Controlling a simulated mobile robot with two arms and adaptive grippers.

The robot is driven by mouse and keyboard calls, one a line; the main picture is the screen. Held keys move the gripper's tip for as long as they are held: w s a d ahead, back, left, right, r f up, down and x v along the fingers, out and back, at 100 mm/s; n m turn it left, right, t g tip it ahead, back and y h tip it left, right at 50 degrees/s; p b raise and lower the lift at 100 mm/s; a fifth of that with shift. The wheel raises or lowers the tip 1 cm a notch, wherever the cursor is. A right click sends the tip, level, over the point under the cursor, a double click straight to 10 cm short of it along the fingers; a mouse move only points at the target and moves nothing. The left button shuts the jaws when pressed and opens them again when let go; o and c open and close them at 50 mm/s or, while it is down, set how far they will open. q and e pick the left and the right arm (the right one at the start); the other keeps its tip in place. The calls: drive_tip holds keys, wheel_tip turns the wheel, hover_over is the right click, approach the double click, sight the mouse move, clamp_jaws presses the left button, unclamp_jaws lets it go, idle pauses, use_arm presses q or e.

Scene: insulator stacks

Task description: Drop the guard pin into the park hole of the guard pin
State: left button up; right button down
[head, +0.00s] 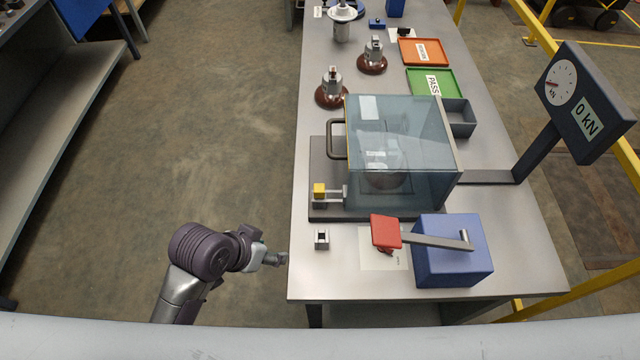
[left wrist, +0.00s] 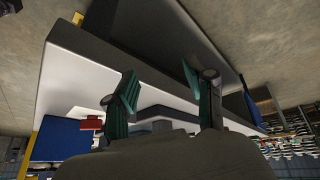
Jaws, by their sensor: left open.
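The guard pin, which appears to be the piece with the yellow head (head: 319,189), sits at the latch by the left front corner of the clear guard (head: 405,150). Its shaft is hidden. My left gripper (head: 282,259) is just off the bench's left edge, left of and a little nearer than this block. It is open and empty, its two fingers apart in the left wrist view (left wrist: 163,98). My right gripper is not in view.
A blue box (head: 452,262) with a red-ended lever (head: 386,231) stands at the bench's front right. A gauge reading 0 kN (head: 582,105) rises at the right. Brown-based insulators (head: 331,95), an orange tray (head: 422,43) and a green tray (head: 418,73) lie farther back.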

use_arm(q)
drive_tip(key=w+d+r+m, duration=0.1)
drive_tip(key=d+r, duration=0.1)
drive_tip(key=w+d+r+m+h, duration=0.1)
drive_tip(key=d+r+m, duration=0.1)
drive_tip(key=w+d+r+m+h, duration=0.1)
drive_tip(key=w+d+r, duration=0.1)
drive_tip(key=shift+w+d+r+m+g, duration=0.1)
drive_tip(key=shift+d+m+g, duration=0.2)
drive_tip(key=shift+d, duration=0.1)
wheel_tip(320, 180, up, 3)
drive_tip(key=w+d+m+g+h, duration=0.1)
drive_tip(key=w+d+m, duration=0.1)
drive_tip(key=m, duration=0.1)
drive_tip(key=m+g+y, duration=0.2)
drive_tip(key=m+g, duration=0.1)
drive_tip(key=m, duration=0.2)
approach(319, 188)
drive_tip(key=x, duration=0.5)
drive_tip(key=p+x, duration=0.1)
drive_tip(key=x, duration=0.4)
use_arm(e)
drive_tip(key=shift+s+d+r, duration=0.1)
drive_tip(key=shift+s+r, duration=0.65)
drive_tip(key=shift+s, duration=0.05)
use_arm(q)
drive_tip(key=shift+c, duration=0.2)
clamp_jaws()
